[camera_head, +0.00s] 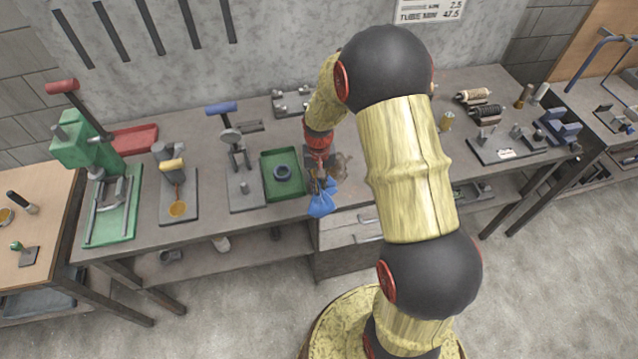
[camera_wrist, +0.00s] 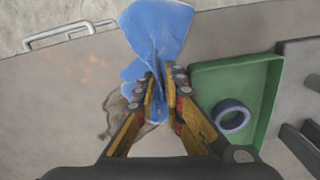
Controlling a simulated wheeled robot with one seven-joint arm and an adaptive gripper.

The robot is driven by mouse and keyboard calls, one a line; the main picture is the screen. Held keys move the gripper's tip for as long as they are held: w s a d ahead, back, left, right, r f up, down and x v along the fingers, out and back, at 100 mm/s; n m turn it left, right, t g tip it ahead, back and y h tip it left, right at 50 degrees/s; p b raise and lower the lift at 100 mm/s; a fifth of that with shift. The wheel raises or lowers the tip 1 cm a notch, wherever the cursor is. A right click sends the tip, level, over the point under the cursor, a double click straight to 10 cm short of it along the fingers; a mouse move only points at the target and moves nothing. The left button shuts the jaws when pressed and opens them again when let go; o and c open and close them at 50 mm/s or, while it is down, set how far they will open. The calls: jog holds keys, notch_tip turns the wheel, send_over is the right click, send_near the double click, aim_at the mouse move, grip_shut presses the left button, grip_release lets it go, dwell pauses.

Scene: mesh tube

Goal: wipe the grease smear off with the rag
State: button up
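A blue rag (camera_head: 321,201) hangs from my gripper (camera_head: 322,183) near the front edge of the workbench. In the wrist view the rag (camera_wrist: 156,35) is pinched between the fingertips of my gripper (camera_wrist: 160,95), and its loose part spreads towards the bench's front edge. A brown grease smear (camera_wrist: 113,115) lies on the grey bench top, just left of the fingers in the wrist view. In the head view the smear (camera_head: 341,167) shows right beside my gripper. Part of the smear is hidden behind the fingers, and I cannot tell whether the rag touches the bench.
A green tray (camera_wrist: 265,75) holding a dark ring (camera_wrist: 231,117) stands close beside my gripper. A clamp fixture (camera_head: 243,185) stands farther left, and a green press (camera_head: 85,145) is at the far left. Dark rollers (camera_head: 484,112) lie at the back right. Bench top right of the smear is partly hidden by my arm.

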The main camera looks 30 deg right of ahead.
jog(key=o, duration=1.3)
jog(key=shift+c, duration=0.2)
jog(key=shift+f, duration=0.1)
grip_shut()
dwell(1.5)
jog(key=shift+f, duration=0.65)
jog(key=shift+s, duration=0.15)
